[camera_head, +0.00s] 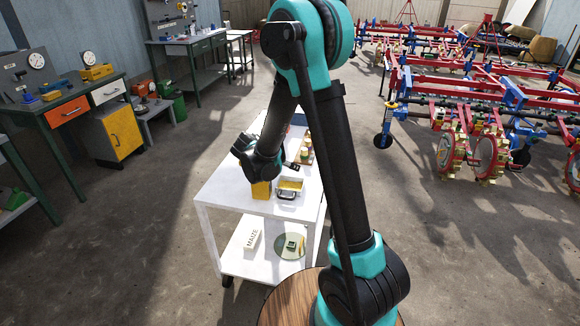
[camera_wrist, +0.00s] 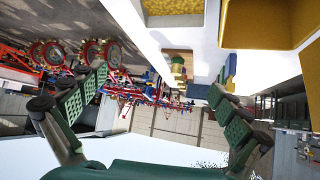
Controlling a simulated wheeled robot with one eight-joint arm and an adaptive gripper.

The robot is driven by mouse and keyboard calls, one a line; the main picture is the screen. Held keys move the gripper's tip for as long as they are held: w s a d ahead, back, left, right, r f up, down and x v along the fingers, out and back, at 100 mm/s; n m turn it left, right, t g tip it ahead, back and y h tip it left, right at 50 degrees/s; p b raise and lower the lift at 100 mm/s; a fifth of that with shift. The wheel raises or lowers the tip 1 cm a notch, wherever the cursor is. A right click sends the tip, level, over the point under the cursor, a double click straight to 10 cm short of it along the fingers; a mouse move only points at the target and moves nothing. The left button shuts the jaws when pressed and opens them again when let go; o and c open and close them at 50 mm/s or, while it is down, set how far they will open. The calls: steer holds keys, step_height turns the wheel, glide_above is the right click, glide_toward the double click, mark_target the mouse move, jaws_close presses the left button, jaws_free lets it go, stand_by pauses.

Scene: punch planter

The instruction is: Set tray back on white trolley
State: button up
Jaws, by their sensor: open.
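The white trolley (camera_head: 222,188) stands in front of me in the head view; its top also shows in the wrist view (camera_wrist: 205,42). A small metal tray (camera_head: 290,194) with handles and yellow contents sits on the trolley top, near its front right. In the wrist view, part of a tray (camera_wrist: 172,20) with yellow grain shows at the top edge. My gripper (camera_wrist: 155,108) is open, with green pads wide apart and nothing between them. In the head view my wrist is above the trolley, behind the tray and partly hiding the top.
A yellow box (camera_head: 261,190) stands left of the tray, and shows close by in the wrist view (camera_wrist: 262,25). A wooden rack with jars (camera_head: 306,150) is farther back. The lower shelf holds a maize box (camera_head: 252,238) and a round green plate (camera_head: 283,250). Workbenches stand left.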

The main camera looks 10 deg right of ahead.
steer(key=v, duration=0.5)
steer(key=s+d+n+g+y, duration=0.35)
steer(key=s+d, duration=0.55)
steer(key=s, duration=0.5)
steer(key=s+f+n+y, duration=0.1)
steer(key=s+n, duration=0.1)
steer(key=s, duration=0.4)
steer(key=s+d+f+n+y, duration=0.1)
steer(key=s+f+n+y, duration=0.1)
steer(key=s, duration=0.5)
steer(key=shift+f+n+t, duration=0.15)
steer(key=shift+n+t, duration=0.2)
steer(key=shift+n, duration=0.4)
steer(key=shift+w+y, duration=0.1)
steer(key=shift+y, duration=0.15)
steer(key=shift+c, duration=0.6)
